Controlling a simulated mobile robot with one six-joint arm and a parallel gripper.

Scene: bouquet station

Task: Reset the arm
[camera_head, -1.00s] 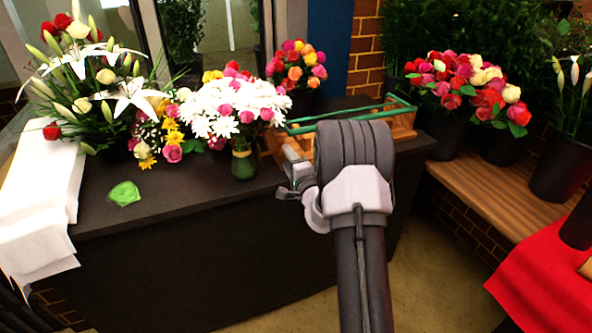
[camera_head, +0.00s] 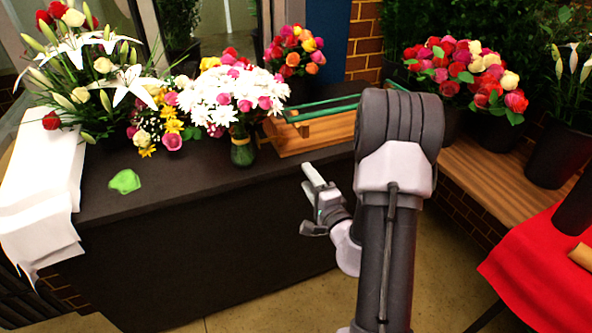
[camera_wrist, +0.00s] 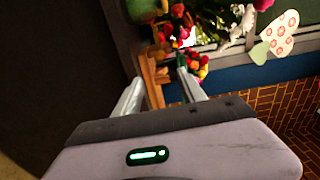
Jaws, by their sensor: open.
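My gripper (camera_head: 312,194) hangs in front of the dark counter (camera_head: 190,235), below its top edge and apart from it. In the wrist view my gripper (camera_wrist: 157,82) has its two pale fingers spread with nothing between them. Beyond the fingers, the wrist view shows part of a wooden box (camera_wrist: 151,80) and some flowers. The far end of the counter and part of the wooden box are hidden behind my arm.
On the counter stand a green vase (camera_head: 243,150) of white daisies, a wooden box (camera_head: 315,133) with green stems, a green crumpled piece (camera_head: 125,181) and white paper (camera_head: 45,185). A wooden bench (camera_head: 490,180) and red cloth (camera_head: 545,260) are at right.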

